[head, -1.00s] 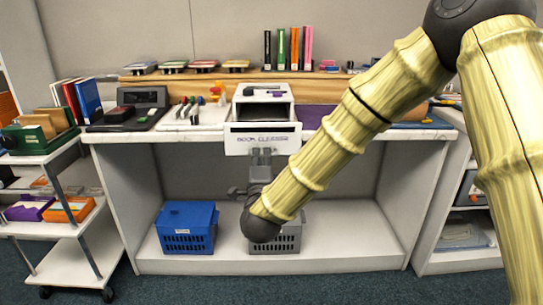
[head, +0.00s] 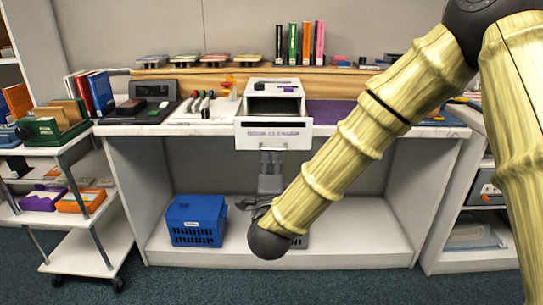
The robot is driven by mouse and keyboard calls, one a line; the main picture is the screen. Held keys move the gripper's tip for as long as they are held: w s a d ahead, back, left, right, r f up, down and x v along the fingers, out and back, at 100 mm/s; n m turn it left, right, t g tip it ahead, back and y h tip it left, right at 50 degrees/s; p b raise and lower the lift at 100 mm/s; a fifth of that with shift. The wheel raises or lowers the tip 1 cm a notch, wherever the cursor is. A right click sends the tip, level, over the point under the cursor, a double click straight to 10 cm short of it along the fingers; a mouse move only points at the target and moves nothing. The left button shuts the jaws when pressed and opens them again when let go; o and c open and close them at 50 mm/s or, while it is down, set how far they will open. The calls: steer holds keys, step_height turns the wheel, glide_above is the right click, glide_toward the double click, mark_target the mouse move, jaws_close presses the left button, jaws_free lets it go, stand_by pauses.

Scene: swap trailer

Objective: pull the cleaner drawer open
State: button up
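The white book cleaner unit (head: 295,83) stands on the counter in the middle of the head view. Its drawer (head: 273,133) sticks out toward me past the counter's front edge, with lettering on its front. Part of the hollow inside shows behind the front panel, below a dark opening in the unit. My gripper (head: 271,157) is just below the drawer front, fingers pointing up toward its lower edge. I cannot tell whether the fingers touch the drawer or its handle, or how far apart they are. My forearm hides part of the gripper's base.
The white counter (head: 135,129) holds a tray of pens (head: 203,108) left of the unit and a purple mat (head: 328,112) right of it. A blue basket (head: 196,221) stands on the lower shelf. A trolley (head: 95,235) stands at the left. The carpet in front is clear.

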steer(key=s+f, duration=0.1)
steer(key=s, duration=0.5)
steer(key=shift+s+d+f, duration=0.15)
steer(key=shift+s, duration=0.25)
steer(key=s+d+f+n+g+y, duration=0.1)
steer(key=s+d+f+n+g, duration=0.15)
steer(key=f, duration=0.65)
steer(key=s+d+f+n+g, duration=0.1)
steer(key=d+f+n+g, duration=0.15)
steer(key=f, duration=0.65)
steer(key=s+d+f+n+g+y, duration=0.1)
steer(key=d+f+n+g, duration=0.15)
steer(key=f, duration=0.65)
steer(key=s+d+f+n+g+h, duration=0.1)
steer(key=s+d+f+n+g, duration=0.3)
steer(key=s+f, duration=0.55)
steer(key=s+d+f+n+g, duration=0.2)
steer(key=s+d+f+g, duration=0.2)
steer(key=s+d+f, duration=0.5)
steer(key=s+d+f+n+g+h, duration=0.1)
steer(key=s+d+f+n+g, duration=0.15)
steer(key=s, duration=0.45)
steer(key=s+d+f+n+g+h, duration=0.1)
steer(key=s+d+f+g, duration=0.1)
steer(key=s+d+f, duration=0.35)
step_height(320, 180, up, 28)
steer(key=a+p, duration=0.2)
steer(key=p, duration=2.4)
steer(key=shift+s+p, duration=0.35)
steer(key=shift+s, duration=0.1)
